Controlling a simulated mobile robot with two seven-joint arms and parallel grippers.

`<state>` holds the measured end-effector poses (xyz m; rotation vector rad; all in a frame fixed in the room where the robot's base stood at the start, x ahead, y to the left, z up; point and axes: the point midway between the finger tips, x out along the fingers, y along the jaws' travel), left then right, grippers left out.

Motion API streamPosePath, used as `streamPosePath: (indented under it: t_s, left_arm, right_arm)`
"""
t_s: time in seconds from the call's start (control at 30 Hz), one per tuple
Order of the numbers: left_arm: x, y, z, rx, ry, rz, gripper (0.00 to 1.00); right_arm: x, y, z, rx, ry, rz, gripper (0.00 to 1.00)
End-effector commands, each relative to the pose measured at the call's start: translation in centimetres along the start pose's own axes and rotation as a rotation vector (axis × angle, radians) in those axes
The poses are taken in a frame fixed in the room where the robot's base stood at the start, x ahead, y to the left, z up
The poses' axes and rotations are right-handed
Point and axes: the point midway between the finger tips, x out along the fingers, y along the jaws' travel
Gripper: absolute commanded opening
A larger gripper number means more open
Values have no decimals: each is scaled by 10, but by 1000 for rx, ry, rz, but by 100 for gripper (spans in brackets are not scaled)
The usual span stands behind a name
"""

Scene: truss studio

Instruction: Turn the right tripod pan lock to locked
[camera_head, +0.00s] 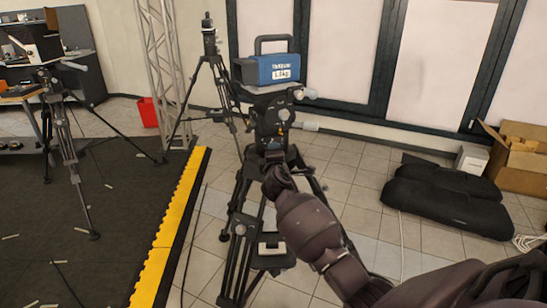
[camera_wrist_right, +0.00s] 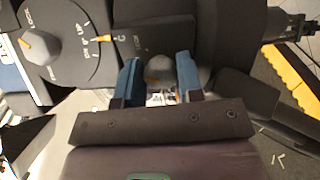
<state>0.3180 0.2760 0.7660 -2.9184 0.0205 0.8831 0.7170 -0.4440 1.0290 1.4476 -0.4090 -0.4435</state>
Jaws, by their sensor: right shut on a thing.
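The right tripod (camera_head: 240,235) stands on the tiled floor in the middle of the head view, with a dark pan head (camera_head: 270,115) on top. My right arm reaches it from the lower right. My right gripper (camera_wrist_right: 158,70) is shut on a small grey knob with an orange mark, the pan lock (camera_wrist_right: 160,72), low on the head. Its blue fingers lie on either side of the knob. In the head view my wrist hides the knob. A larger grey knob (camera_wrist_right: 40,47) with an orange pointer sits on a marked dial at the left of the wrist view. My left gripper is not in view.
Black bags (camera_head: 445,198) and an open cardboard box (camera_head: 520,155) lie at right. Yellow edging (camera_head: 170,230) borders the dark mat.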

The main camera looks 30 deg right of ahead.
Motion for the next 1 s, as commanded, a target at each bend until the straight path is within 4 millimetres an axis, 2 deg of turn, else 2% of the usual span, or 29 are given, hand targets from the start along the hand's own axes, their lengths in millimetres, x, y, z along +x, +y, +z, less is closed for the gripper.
streamPosePath:
  t_s: [0.03,0.2,0.5,1.0]
  left_arm:
    - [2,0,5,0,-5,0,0]
    - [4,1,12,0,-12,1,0]
    - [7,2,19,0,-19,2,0]
    - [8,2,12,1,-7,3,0]
  right_arm:
    - [-1,-5,-1,44,1,-4,11]
    - [0,-5,-1,180,0,-4,11]
    - [0,-4,-1,346,1,-4,11]
    - [0,-3,-1,414,1,-4,11]
